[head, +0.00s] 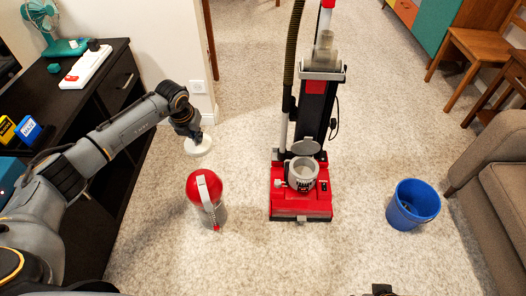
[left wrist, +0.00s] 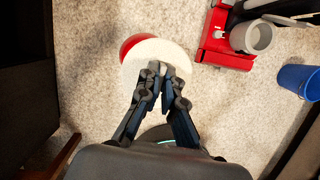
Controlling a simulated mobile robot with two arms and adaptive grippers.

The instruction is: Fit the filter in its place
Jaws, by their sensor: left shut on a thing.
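The filter (head: 199,148) is a white round disc. My left gripper (head: 190,130) is shut on it and holds it above the carpet, behind the red-topped canister. In the left wrist view the gripper (left wrist: 160,72) grips the disc (left wrist: 152,50) near its middle. The red and black vacuum cleaner (head: 284,208) stands upright to the right of the filter, apart from it. Its grey round cup (head: 303,174) is open on top, with a grey lid (head: 305,147) raised behind it. The cup also shows in the left wrist view (left wrist: 252,37). My right gripper's fingers do not show.
The red-topped canister (head: 204,187) stands on the carpet left of the vacuum; its red part (left wrist: 128,44) is partly hidden by the filter in the wrist view. A blue bucket (head: 400,217) is at right, beside a sofa (head: 502,180). A black desk (head: 118,85) lines the left.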

